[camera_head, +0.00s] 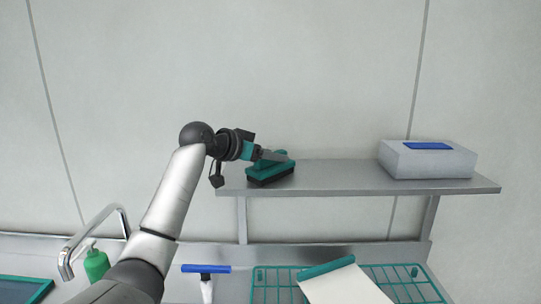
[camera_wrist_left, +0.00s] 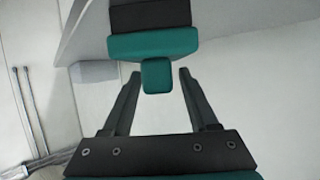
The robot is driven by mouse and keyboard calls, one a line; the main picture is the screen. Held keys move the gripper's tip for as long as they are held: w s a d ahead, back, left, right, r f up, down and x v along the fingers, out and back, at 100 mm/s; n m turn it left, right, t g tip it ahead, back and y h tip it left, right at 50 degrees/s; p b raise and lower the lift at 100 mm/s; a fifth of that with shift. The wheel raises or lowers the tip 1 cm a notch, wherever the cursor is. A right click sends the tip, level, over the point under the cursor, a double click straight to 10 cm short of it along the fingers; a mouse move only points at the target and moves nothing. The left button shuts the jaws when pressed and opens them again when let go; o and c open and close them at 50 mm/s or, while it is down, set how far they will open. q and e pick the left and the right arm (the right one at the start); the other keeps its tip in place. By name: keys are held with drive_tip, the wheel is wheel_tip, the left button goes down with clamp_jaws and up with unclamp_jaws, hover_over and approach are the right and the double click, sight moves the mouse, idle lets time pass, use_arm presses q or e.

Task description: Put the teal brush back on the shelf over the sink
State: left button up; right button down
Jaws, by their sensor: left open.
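The teal brush (camera_head: 271,172) with dark bristles sits on the left end of the grey metal shelf (camera_head: 335,178) over the sink area. My left gripper (camera_head: 279,156) is at the brush, its fingers close to the brush's top. In the left wrist view the gripper (camera_wrist_left: 160,78) is open, with one finger on each side of the brush's teal grip; gaps show between fingers and grip. The brush (camera_wrist_left: 153,45) has its dark bristle side against the shelf (camera_wrist_left: 225,22). My right gripper is in neither view.
A grey box with a blue top patch (camera_head: 428,158) stands on the shelf's right end; the shelf's middle is clear. Below are a faucet (camera_head: 97,232), a green bottle (camera_head: 96,264), a blue-headed squeegee (camera_head: 206,269) and a teal rack (camera_head: 405,285) with a white board (camera_head: 342,286).

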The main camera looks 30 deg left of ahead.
use_arm(q)
drive_tip(key=b+v, duration=0.2)
drive_tip(key=v, duration=1)
idle(0.3)
